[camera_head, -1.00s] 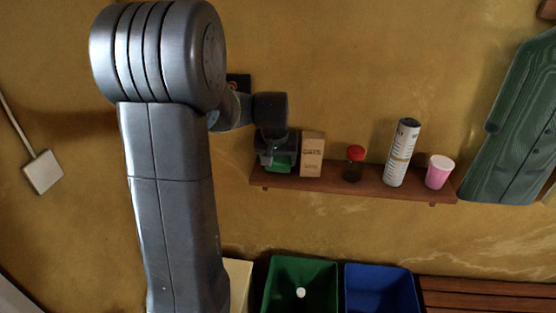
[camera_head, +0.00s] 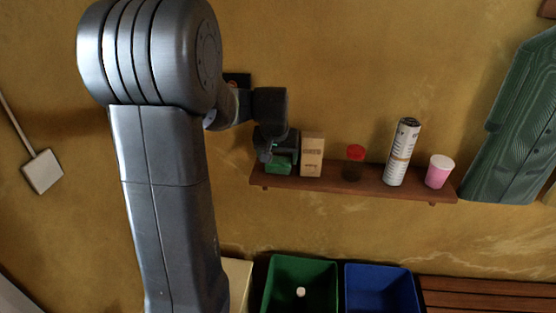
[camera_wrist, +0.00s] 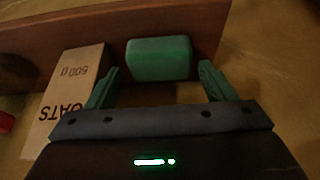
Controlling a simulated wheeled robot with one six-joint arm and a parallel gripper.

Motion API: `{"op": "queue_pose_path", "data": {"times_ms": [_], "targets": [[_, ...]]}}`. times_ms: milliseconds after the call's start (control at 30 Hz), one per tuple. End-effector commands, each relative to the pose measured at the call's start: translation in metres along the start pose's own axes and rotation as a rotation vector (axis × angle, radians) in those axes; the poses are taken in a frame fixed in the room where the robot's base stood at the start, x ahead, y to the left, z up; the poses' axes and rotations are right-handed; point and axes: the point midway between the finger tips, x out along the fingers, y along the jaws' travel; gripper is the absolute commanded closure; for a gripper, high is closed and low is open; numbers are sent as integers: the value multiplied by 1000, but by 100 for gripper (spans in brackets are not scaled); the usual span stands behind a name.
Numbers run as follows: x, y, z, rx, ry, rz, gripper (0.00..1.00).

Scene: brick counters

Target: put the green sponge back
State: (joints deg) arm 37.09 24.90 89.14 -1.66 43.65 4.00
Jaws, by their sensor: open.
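The green sponge (camera_head: 279,166) rests on the left end of the brown wall shelf (camera_head: 355,185), just left of the oats box (camera_head: 312,155). In the wrist view the sponge (camera_wrist: 160,58) sits on the shelf board (camera_wrist: 205,25), apart from the fingers and just beyond their tips. My gripper (camera_wrist: 158,72) is open and empty, its two fingers spread wider than the sponge. In the head view my gripper (camera_head: 278,151) is at the shelf's left end and hides part of the sponge.
The oats box (camera_wrist: 68,95) stands close beside my left-hand finger in the wrist view. A red-capped jar (camera_head: 355,163), a tall can (camera_head: 402,152) and a pink cup (camera_head: 439,172) stand farther right on the shelf. A green bin (camera_head: 300,269) and a blue bin (camera_head: 381,290) are below.

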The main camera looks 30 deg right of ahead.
Motion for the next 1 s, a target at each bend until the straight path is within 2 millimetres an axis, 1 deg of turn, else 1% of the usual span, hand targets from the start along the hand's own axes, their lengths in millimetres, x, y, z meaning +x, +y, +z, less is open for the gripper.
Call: {"op": "queue_pose_path", "data": {"times_ms": [33, 100, 300, 400, 500, 700, 1000], "targets": [[-11, 0, -1, 0, 6, -1, 24], [-27, 0, -1, 0, 7, -1, 24], [-68, 0, 0, 0, 5, -1, 24], [-84, 0, 0, 0, 3, -1, 24], [-94, 0, 0, 0, 2, 0, 24], [-100, 0, 0, 0, 0, 0, 24], [-98, 0, 0, 0, -1, 0, 24]]}}
